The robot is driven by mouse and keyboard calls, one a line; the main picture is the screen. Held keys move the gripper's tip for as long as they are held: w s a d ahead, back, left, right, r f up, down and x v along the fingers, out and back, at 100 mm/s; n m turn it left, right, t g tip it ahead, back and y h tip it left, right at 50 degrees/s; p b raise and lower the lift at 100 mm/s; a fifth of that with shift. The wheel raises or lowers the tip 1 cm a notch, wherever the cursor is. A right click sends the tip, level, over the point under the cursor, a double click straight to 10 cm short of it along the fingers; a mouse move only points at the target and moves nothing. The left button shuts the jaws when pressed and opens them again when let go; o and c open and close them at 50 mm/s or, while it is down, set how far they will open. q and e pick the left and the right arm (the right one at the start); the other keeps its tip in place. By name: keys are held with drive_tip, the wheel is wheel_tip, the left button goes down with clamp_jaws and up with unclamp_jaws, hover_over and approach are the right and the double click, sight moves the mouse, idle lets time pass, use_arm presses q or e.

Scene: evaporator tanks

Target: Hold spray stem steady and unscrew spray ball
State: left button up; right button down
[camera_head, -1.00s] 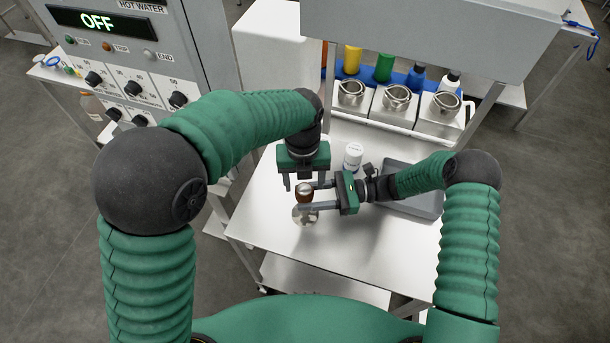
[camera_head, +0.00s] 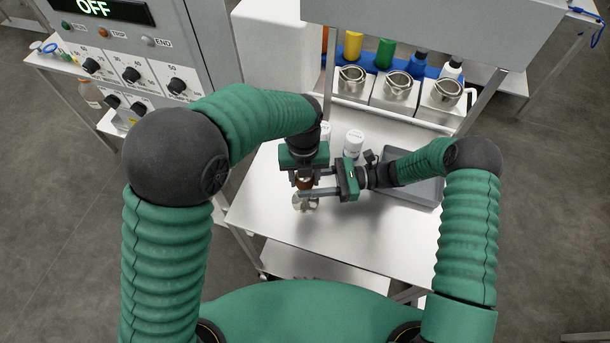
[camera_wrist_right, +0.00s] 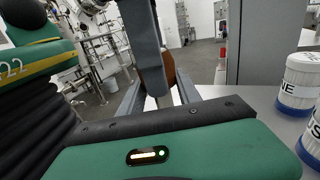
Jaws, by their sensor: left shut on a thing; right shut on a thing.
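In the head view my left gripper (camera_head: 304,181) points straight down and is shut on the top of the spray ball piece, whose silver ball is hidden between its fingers. A brown part (camera_head: 305,184) of the piece shows just under it, and also between the fingers in the right wrist view (camera_wrist_right: 170,70). My right gripper (camera_head: 309,194) reaches in level from the right and is shut on the spray stem, just below the left fingers. The grip itself is mostly hidden. The silver foot (camera_head: 305,205) shows below the right fingers, on or just above the white table.
The white table (camera_head: 285,225) is clear in front. White labelled tubs (camera_head: 353,143) stand behind the grippers. A grey tray (camera_head: 428,188) lies to the right, partly under my right arm. Steel cups (camera_head: 398,85) and coloured bottles stand at the back; a control panel (camera_head: 130,65) rises at the left.

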use_arm(q)
drive_tip(key=shift+d+n, duration=0.1)
drive_tip(key=shift+n, duration=1.6)
clamp_jaws()
drive_tip(key=o, duration=1.3)
unclamp_jaws()
drive_tip(key=shift+o, duration=0.2)
wheel_tip(320, 180, up, 4)
drive_tip(key=shift+w+f, duration=0.1)
drive_tip(key=shift+f, duration=0.05)
drive_tip(key=shift+r, duration=0.45)
use_arm(e)
drive_tip(key=c, duration=0.8)
unclamp_jaws()
drive_tip(key=shift+o, duration=0.2)
